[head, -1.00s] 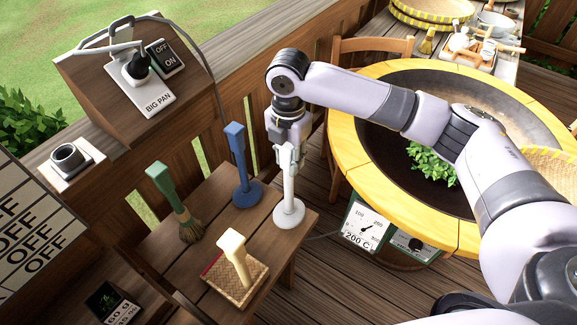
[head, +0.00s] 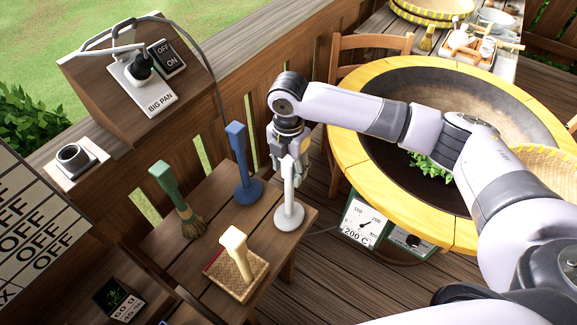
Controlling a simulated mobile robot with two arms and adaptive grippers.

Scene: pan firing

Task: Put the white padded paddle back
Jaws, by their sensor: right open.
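The white padded paddle (head: 288,210) stands upright on its round base on the small wooden side table (head: 213,199), near the table's right end. My right gripper (head: 289,158) points down at the top of its handle. Its fingers are apart around or beside the handle top; whether they touch it I cannot tell. My left gripper is not in the head view.
A blue paddle (head: 242,170), a green-handled brush (head: 176,199) and a cream-handled tool on a woven pad (head: 236,262) share the table. The big pan with its yellow rim (head: 358,182) stands right, with green leaves (head: 432,170) inside.

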